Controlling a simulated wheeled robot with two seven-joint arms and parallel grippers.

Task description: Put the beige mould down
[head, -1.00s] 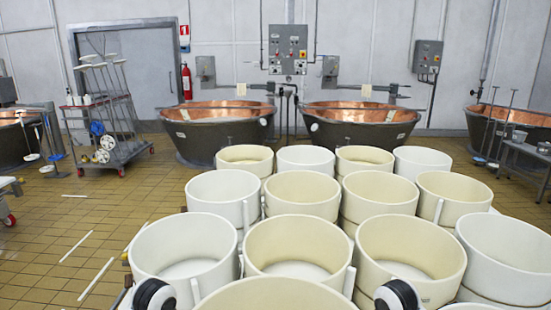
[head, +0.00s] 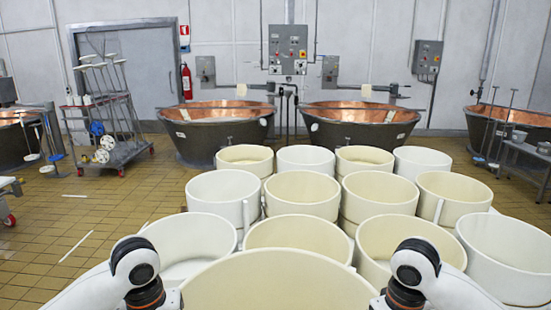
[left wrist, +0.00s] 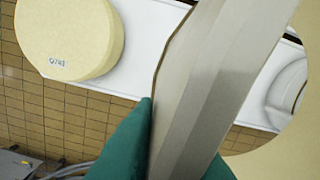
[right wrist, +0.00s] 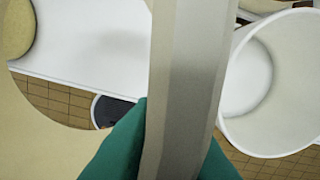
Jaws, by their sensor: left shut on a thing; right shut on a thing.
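The beige mould (head: 278,280), a round open tub, is at the bottom middle of the head view, between my two arms. Its rim hides much of the beige mould behind it; its underside is out of view. The green fingers of my left gripper (left wrist: 165,145) are shut on its wall (left wrist: 215,75) in the left wrist view. The green fingers of my right gripper (right wrist: 165,145) are shut on its wall (right wrist: 185,75) in the right wrist view. In the head view only my wrists show, one each side of it.
Rows of white moulds (head: 222,195) and beige moulds (head: 299,195) stand close together ahead. A white mould (head: 510,255) stands at right. Open tiled floor (head: 60,220) lies left. A rack trolley (head: 110,140) and copper vats (head: 215,128) stand farther back.

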